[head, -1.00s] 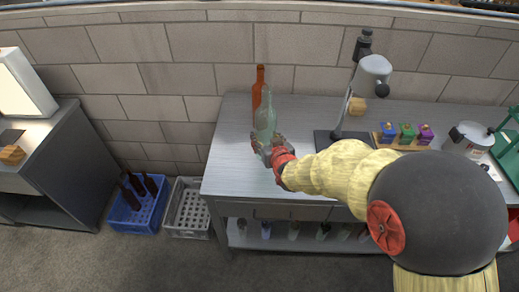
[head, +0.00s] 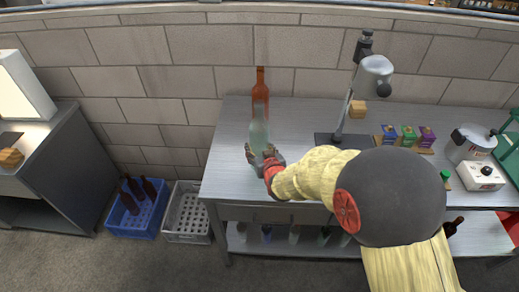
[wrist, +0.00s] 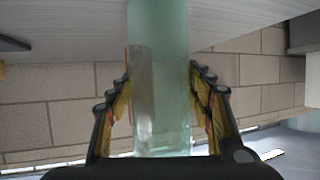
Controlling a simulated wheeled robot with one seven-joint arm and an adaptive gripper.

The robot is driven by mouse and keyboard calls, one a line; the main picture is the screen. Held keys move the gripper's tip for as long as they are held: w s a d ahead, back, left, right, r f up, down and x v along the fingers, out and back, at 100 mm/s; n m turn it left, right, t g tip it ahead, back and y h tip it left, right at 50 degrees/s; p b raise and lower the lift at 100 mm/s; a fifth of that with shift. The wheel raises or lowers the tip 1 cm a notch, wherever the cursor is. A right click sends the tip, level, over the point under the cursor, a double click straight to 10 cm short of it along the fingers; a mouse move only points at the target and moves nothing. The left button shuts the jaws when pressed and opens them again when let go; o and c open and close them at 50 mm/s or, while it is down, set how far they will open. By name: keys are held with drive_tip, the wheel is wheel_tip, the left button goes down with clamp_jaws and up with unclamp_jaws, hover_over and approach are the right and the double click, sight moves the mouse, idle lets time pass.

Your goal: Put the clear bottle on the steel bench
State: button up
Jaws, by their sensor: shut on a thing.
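The clear bottle (head: 258,137) is pale green and see-through, and stands upright at the left part of the steel bench (head: 222,160). My gripper (head: 262,160) is shut on the clear bottle, with its fingers on both sides of the glass. In the wrist view the bottle (wrist: 160,60) fills the middle between the fingers of my gripper (wrist: 162,100). I cannot tell whether the bottle's base touches the bench top or is slightly above it.
An orange-brown bottle (head: 260,88) stands just behind. A capping stand (head: 345,115), small coloured boxes (head: 408,136) and a white device (head: 480,174) are to the right. A blue crate (head: 138,215) with dark bottles and a grey crate (head: 185,215) are on the floor at left.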

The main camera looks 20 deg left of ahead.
drive_tip(key=o, duration=1.5)
drive_tip(key=shift+o, duration=0.2)
drive_tip(key=shift+r, duration=0.15)
drive_tip(key=p+v, duration=0.2)
drive_tip(key=v, duration=1)
drive_tip(key=shift+p, duration=0.35)
drive_tip(key=shift+d, duration=0.1)
